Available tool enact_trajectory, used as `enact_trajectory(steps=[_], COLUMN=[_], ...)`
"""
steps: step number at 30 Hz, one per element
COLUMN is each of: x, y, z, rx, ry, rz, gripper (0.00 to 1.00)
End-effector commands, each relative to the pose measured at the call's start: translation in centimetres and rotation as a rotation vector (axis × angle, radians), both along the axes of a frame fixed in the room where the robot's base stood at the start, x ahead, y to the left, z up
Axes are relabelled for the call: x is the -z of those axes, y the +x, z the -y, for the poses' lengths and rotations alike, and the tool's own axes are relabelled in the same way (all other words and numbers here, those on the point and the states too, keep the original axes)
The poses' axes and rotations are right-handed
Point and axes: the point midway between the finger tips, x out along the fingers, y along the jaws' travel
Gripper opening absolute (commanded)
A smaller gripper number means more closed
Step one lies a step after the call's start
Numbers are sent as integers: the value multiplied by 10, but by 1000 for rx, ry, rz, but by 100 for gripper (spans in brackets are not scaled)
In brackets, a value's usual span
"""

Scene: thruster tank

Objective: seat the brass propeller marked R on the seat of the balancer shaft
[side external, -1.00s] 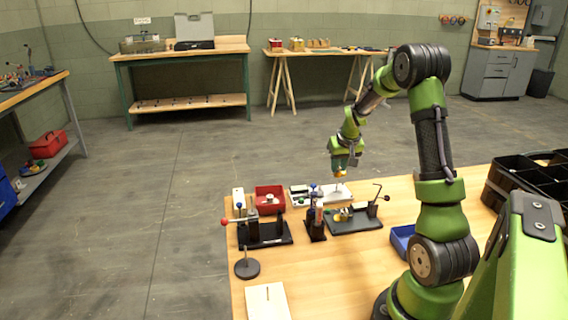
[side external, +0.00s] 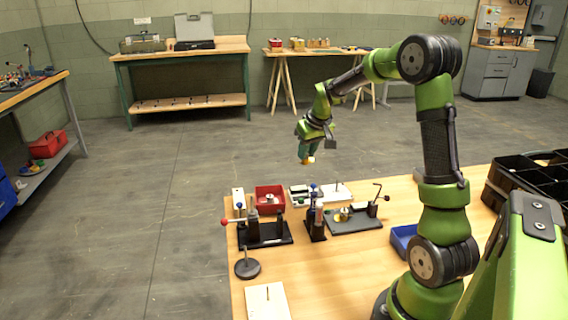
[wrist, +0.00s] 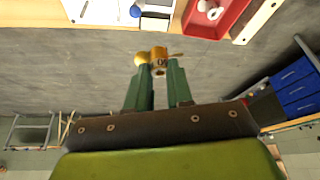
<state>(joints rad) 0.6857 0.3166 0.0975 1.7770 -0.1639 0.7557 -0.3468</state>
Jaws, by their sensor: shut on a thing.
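My gripper (side external: 307,155) is raised above the table's back edge, shut on a brass propeller (wrist: 150,56). In the wrist view the propeller sits between the fingertips (wrist: 160,72), with a small dark mark that I cannot read surely. In the side view it is a small orange-gold spot (side external: 310,160) under the fingers. The balancer shaft is not certain to me: a thin upright rod on a round dark base (side external: 247,269) stands at the table's left front, and white boards with pins stand at the front (side external: 275,307) and back (side external: 328,198). The propeller is apart from all of them.
On the table (side external: 330,270) are a red tray (side external: 269,192), a black fixture with a red knob (side external: 275,238), a dark upright stand (side external: 317,234), a black plate with a brass part (side external: 358,224) and a blue bin (side external: 401,242). The table's middle front is clear.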

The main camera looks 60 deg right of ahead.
Motion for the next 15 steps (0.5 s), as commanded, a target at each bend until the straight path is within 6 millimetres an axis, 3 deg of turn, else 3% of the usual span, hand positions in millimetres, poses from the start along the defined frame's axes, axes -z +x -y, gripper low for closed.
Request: enact_trajectory(steps=[3, 9, 12, 15], x=[-17, -42, -50, -54], y=[22, 38, 37, 34], z=[-55, -147, -183, -204], rx=[-237, -692, -901, -1051], ry=[-1, 0, 0, 3], rz=[5, 8, 9, 10], gripper=[0, 0, 0, 0])
